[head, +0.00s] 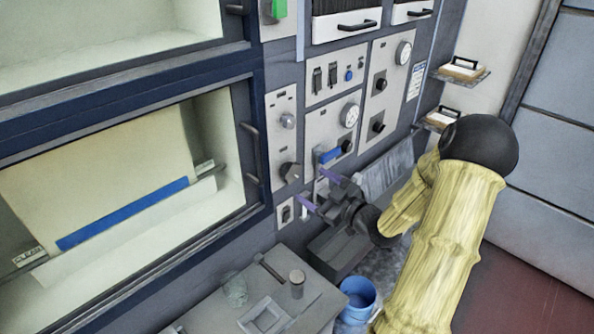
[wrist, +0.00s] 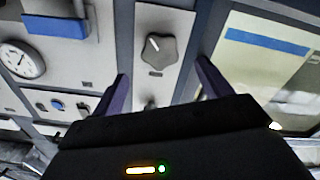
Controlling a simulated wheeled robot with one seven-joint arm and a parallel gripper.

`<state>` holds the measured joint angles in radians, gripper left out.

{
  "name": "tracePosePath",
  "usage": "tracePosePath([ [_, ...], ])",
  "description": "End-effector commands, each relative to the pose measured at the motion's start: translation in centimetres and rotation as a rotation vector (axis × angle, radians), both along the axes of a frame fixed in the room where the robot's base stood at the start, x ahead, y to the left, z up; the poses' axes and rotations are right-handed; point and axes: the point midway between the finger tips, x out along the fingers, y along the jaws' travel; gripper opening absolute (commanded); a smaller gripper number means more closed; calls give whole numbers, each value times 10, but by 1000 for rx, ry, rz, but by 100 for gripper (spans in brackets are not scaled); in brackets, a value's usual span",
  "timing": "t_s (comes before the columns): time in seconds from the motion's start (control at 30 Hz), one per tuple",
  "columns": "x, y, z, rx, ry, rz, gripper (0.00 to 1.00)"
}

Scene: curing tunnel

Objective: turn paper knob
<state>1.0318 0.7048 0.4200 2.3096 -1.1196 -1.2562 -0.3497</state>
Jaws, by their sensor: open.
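A dark lobed knob (wrist: 158,49) with a white pointer line sits on a pale panel in the wrist view. In the head view the knob (head: 290,171) is low on the narrow panel beside the lower window. I cannot read its label. My gripper (head: 317,189) is open, its two purple fingers pointing at the panel, to the right of and a little below the knob in the head view. In the wrist view the knob lies beyond the fingertips of the gripper (wrist: 164,82), roughly between them, apart from both. Nothing is held.
A blue lever handle (head: 331,155) and a gauge (head: 350,115) are on the panel to the right. The lower window (head: 100,185) with a blue-striped sheet is at left. Below are a bench (head: 325,300) with small items and a blue bucket (head: 357,300).

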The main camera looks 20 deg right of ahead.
Motion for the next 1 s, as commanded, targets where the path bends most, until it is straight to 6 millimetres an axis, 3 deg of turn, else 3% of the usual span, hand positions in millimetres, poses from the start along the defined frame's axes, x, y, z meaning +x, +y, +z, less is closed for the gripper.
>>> tracePosePath([
  [0.4, 62, 26, 2, 2, 1, 2, 78],
  [0.77, 71, 36, 0, 0, 0, 12, 78],
  [0.83, 71, 33, 0, 0, 0, 8, 70],
  [1.0, 69, 29, 0, 0, 1, 1, 36],
])
